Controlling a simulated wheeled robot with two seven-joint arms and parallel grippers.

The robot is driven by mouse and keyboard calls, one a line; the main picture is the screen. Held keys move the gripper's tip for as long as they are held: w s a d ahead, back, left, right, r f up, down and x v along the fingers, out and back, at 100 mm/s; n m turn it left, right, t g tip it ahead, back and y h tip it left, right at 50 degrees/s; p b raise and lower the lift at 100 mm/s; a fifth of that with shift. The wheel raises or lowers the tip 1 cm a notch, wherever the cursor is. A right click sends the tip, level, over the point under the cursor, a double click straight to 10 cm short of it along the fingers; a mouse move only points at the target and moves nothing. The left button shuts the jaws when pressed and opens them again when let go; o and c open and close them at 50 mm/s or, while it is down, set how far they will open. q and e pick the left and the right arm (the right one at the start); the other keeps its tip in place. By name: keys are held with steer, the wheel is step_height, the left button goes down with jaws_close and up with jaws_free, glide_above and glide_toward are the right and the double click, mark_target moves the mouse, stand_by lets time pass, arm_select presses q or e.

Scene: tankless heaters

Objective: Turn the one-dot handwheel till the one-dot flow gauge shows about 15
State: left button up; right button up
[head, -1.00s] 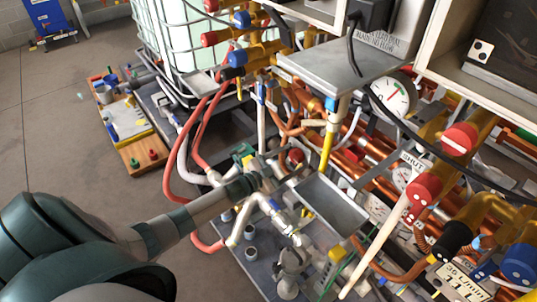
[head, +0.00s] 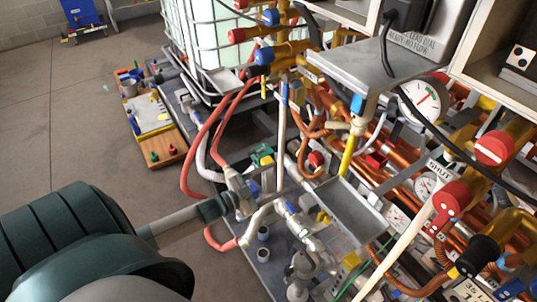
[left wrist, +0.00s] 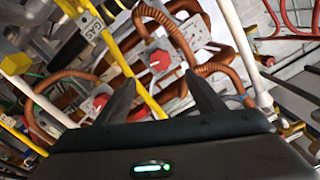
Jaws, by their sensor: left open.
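My left gripper (head: 238,203) reaches in from the left in the head view, low among the pipes. In the left wrist view its two dark fingers (left wrist: 160,82) are apart with nothing held between them. A red handwheel (left wrist: 159,60) on a grey body lies beyond the gap between the fingertips. A second red handwheel (left wrist: 102,104) is partly behind the left finger. A red handwheel also shows in the head view (head: 316,158). I cannot read a one-dot mark on any wheel or gauge. A large white round gauge (head: 426,99) and a smaller one (head: 425,186) stand at right; their readings are unclear.
Copper pipes, a yellow pipe (head: 347,156) and red hoses (head: 200,140) crowd the area. A grey metal tray (head: 352,212) lies right of the gripper. A panel at right bears a two-dot plate (head: 519,57). Open floor (head: 80,130) is at left.

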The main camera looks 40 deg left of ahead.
arm_select(q)
steer(key=shift+v, duration=1.2)
arm_select(e)
steer(key=shift+s+d+f, duration=0.1)
steer(key=shift+s+f, duration=0.05)
steer(key=shift+s, duration=0.3)
steer(key=shift+w, duration=0.2)
arm_select(q)
steer(key=s+d+f+n+g+y, duration=0.2)
steer(key=s+f, duration=0.1)
steer(key=f, duration=0.5)
steer(key=s+d+f+n+g+y, duration=0.15)
steer(key=s+f, duration=0.25)
steer(key=f, duration=0.4)
steer(key=s+d+f+n+g+y, duration=0.1)
steer(key=s+d+f+n+g, duration=0.15)
steer(key=f, duration=0.55)
steer(key=s+d+f+n+g, duration=0.1)
steer(key=s+d+f+g, duration=0.4)
steer(key=s+d+f, duration=0.9)
steer(key=s, duration=0.3)
steer(key=shift+d+f+g, duration=0.25)
steer(key=shift+f+g, duration=0.05)
arm_select(e)
steer(key=shift+w+r, duration=0.2)
steer(key=shift+w, duration=0.3)
